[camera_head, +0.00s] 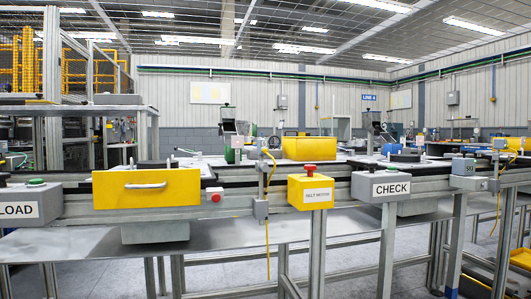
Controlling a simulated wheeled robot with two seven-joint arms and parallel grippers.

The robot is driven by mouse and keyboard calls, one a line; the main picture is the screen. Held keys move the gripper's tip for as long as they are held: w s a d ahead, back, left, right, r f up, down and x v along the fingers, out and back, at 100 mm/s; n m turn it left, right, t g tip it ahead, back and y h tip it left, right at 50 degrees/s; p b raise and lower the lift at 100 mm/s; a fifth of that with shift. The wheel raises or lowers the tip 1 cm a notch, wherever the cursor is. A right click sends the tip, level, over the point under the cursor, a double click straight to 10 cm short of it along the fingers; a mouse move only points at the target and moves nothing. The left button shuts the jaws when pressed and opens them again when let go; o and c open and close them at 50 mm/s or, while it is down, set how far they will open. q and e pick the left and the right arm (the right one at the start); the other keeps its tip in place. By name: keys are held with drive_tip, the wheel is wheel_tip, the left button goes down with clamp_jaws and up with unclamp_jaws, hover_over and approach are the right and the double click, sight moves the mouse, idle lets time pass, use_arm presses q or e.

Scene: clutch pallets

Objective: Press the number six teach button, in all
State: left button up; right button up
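No button marked with a six can be made out in the head view. A grey box labelled LOAD (17,208) is cut by the left edge, with a green button (36,182) on top. A grey box labelled CHECK (380,189) is right of centre, with a green button (394,169) on top. Between them a yellow box (310,194) carries a red mushroom button (310,170); its small label seems to read belt motors. Neither of my grippers is in view.
A conveyor frame (345,168) runs across the view. A yellow panel with a handle (147,189) is at left, with a small red button (215,198) beside it. A grey shelf (70,243) lies below. Posts and a yellow cable stand at right.

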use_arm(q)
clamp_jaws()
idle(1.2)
